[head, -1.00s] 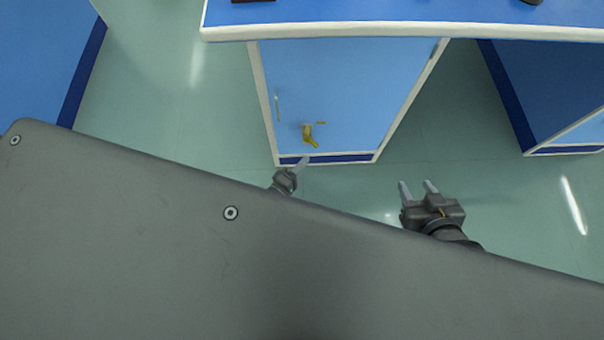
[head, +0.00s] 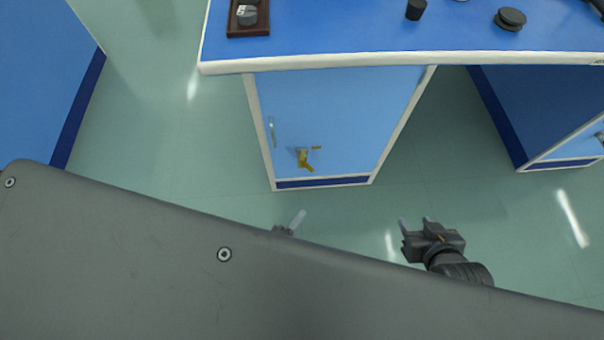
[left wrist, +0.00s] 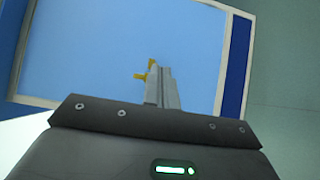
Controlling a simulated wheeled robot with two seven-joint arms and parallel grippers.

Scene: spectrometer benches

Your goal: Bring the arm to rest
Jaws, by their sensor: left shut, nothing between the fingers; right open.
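My left gripper (head: 297,219) shows only its tip past the edge of my grey body in the head view. In the left wrist view its fingers (left wrist: 161,88) are shut together with nothing between them, and the blue cabinet door is behind them. My right gripper (head: 415,222) is open and empty, over the floor to the right of the cabinet. Most of the left arm is hidden under my body.
On the bench are a brown tray (head: 250,31), a black cup (head: 415,10) and a dark round object (head: 510,19). Green floor (head: 150,150) lies open around.

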